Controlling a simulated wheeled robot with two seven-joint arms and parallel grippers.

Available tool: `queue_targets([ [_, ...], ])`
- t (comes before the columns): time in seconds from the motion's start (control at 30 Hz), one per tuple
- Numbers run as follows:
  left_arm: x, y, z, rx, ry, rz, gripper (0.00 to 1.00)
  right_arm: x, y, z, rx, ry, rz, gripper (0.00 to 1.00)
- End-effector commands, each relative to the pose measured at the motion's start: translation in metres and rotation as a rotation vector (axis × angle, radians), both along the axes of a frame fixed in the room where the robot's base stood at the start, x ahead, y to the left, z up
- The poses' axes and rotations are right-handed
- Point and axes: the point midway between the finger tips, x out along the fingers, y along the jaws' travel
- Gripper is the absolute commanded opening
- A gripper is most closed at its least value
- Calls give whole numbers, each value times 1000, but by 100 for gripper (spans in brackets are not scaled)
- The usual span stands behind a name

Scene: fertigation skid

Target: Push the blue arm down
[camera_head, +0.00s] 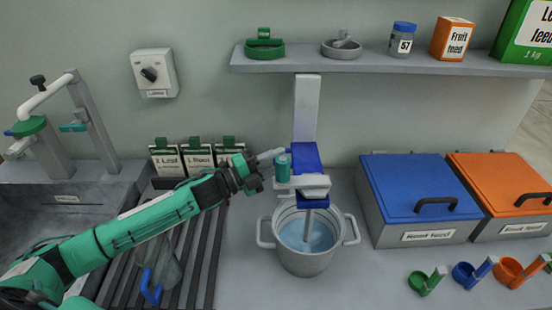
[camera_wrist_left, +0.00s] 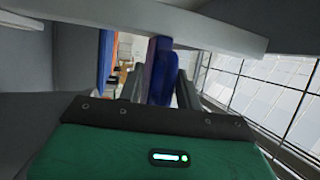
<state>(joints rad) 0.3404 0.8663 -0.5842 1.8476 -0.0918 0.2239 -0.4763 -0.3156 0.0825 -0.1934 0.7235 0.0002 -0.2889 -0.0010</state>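The blue arm (camera_head: 306,158) is mounted on a white upright post (camera_head: 306,105) above the steel pot (camera_head: 300,262). A white mixer body and a shaft hang from it, and the shaft reaches into the pale blue liquid (camera_head: 310,232). My left gripper (camera_head: 274,168) is at the left side of the arm, with its fingers apart. My right gripper is not in view.
Blue-lidded (camera_head: 415,185) and orange-lidded (camera_head: 500,180) bins stand to the right of the pot. A shelf (camera_head: 400,62) with jars and boxes is above. Seed packets (camera_head: 195,158), a slatted rack (camera_head: 205,245) and a sink (camera_head: 70,205) are left. Coloured scoops (camera_head: 470,275) lie front right.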

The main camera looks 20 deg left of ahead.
Motion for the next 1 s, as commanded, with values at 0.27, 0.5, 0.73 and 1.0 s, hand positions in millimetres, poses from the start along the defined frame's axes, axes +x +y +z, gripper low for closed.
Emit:
queue_targets([
  [0.27, 0, 1, 3, -1, -6, 1, 34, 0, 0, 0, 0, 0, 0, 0],
  [0.5, -15, 16, -3, -1, -4, 2, 34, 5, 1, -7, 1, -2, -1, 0],
  [0.73, -39, 40, -10, -1, -2, 1, 34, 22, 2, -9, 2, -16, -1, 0],
  [1.0, -63, 63, -16, 0, -1, 2, 34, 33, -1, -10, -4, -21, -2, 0],
])
